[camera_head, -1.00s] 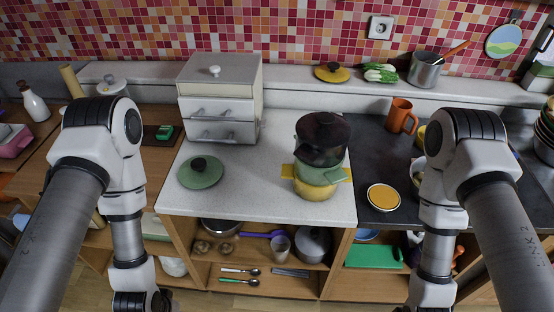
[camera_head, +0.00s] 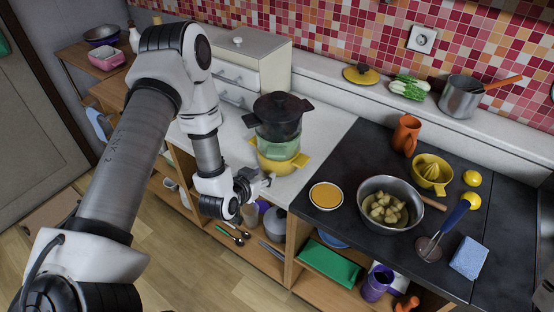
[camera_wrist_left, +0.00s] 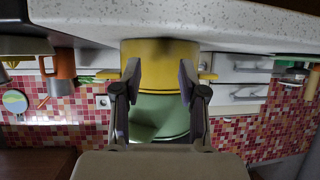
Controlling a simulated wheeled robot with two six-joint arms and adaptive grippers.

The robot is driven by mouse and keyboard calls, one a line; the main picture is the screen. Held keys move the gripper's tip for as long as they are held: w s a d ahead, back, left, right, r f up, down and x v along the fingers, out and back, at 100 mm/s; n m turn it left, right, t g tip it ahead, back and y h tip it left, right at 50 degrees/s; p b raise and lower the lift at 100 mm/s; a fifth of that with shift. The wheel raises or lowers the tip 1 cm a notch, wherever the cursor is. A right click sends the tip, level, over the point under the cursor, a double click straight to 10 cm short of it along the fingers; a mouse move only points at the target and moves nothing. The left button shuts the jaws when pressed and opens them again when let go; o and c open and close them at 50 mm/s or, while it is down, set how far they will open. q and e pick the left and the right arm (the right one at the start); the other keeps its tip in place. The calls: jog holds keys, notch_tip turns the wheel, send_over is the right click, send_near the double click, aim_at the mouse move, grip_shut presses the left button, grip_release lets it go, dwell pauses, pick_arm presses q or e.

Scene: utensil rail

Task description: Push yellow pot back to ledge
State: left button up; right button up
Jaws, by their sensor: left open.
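The yellow pot (camera_head: 279,165) stands on the pale speckled counter, at the bottom of a stack. A green pot (camera_head: 276,146) sits on it, and a dark lidded pot (camera_head: 281,119) tops the stack. My left gripper (camera_head: 266,183) is open just in front of the yellow pot at the counter's front. The upside-down left wrist view shows the yellow pot (camera_wrist_left: 158,52) ahead, between the spread fingers (camera_wrist_left: 158,70); contact cannot be told. The raised ledge (camera_head: 432,111) runs along the tiled wall behind. My right gripper is out of view.
A drawer cabinet (camera_head: 253,62) stands behind and left of the stack. A dark counter to the right holds an orange-topped disc (camera_head: 325,195), a metal bowl (camera_head: 368,215) and an orange mug (camera_head: 406,133). A yellow lid (camera_head: 361,77) and greens (camera_head: 409,87) lie on the ledge.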

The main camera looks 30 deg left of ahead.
pick_arm(q)
jog(key=shift+w+a+f, duration=0.25)
jog(key=shift+w, duration=0.1)
jog(key=shift+d+r, duration=0.15)
jog(key=shift+d, duration=0.15)
jog(key=shift+w+a, duration=0.2)
jog(key=shift+w, duration=0.85)
jog(key=shift+w+a+b, duration=0.15)
jog(key=shift+w+b, duration=0.7)
jog(key=shift+w, duration=2)
jog(key=shift+w+a+b, duration=0.15)
jog(key=shift+w+b, duration=0.65)
jog(key=shift+w, duration=1.85)
